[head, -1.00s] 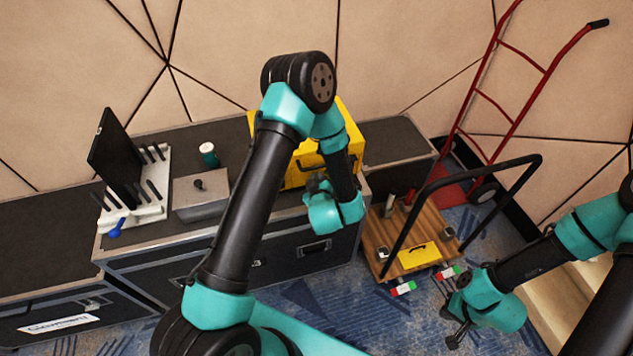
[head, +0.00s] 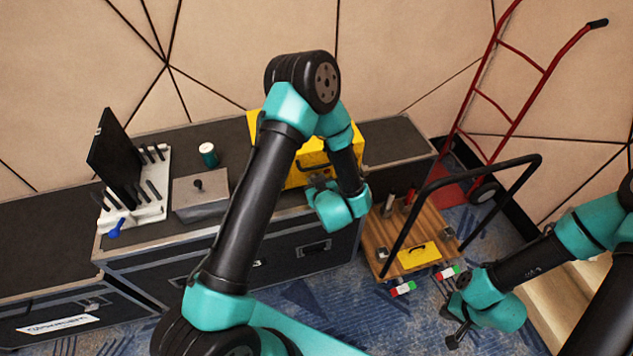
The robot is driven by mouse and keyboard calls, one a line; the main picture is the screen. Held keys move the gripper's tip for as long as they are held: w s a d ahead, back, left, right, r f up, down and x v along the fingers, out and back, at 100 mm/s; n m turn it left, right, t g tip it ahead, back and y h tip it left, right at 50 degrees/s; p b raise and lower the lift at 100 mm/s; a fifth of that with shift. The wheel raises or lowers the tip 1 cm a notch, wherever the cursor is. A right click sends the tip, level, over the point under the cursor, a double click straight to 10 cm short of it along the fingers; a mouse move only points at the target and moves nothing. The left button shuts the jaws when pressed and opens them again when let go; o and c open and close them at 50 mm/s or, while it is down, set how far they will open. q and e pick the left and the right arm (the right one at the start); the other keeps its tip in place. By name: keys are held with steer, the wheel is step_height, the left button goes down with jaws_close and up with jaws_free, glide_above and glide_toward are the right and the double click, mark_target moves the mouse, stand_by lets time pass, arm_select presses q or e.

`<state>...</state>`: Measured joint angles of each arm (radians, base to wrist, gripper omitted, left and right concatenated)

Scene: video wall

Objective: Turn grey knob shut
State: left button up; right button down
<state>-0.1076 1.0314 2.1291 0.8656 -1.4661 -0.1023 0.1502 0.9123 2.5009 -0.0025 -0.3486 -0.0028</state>
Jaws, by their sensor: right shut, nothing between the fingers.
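A grey metal box (head: 202,207) stands on the black case, with a small dark knob (head: 198,185) upright on its top. No clearly grey knob can be made out; the yellow case's front is partly covered by my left arm. My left gripper (head: 318,178) shows only as a small grey part beside the teal wrist, in front of the yellow case (head: 305,170). Its fingers are mostly hidden, and contact cannot be told. My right gripper (head: 450,327) is shut and empty, low at the right above the carpet, far from the grey box.
A white rack (head: 150,212) with black handles, a dark panel (head: 112,160) and a green can (head: 208,155) stand near the grey box. A wooden cart (head: 435,235) with a black handle and a red hand truck (head: 508,110) stand right of the cases.

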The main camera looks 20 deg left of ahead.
arm_select(q)
steer(key=shift+s, duration=0.1)
steer(key=o, duration=0.9)
steer(key=v, duration=1.7)
steer(key=shift+d+r, duration=0.1)
steer(key=s+a+f+m+g+h, duration=0.1)
steer(key=a+f+m+g+h, duration=0.15)
steer(key=f+h, duration=0.35)
steer(key=s+a+f+m+g+h, duration=0.1)
steer(key=a+f+m+g+h, duration=0.2)
steer(key=f, duration=0.5)
steer(key=s+g+h, duration=0.1)
steer(key=s+f+m+g+h, duration=0.1)
steer(key=s+g, duration=0.1)
steer(key=s+a+m+g+h, duration=0.1)
steer(key=s+h, duration=0.1)
steer(key=shift+s+a+f+m+g, duration=0.1)
steer(key=shift+s+f+m+g, duration=0.15)
steer(key=shift+f, duration=0.1)
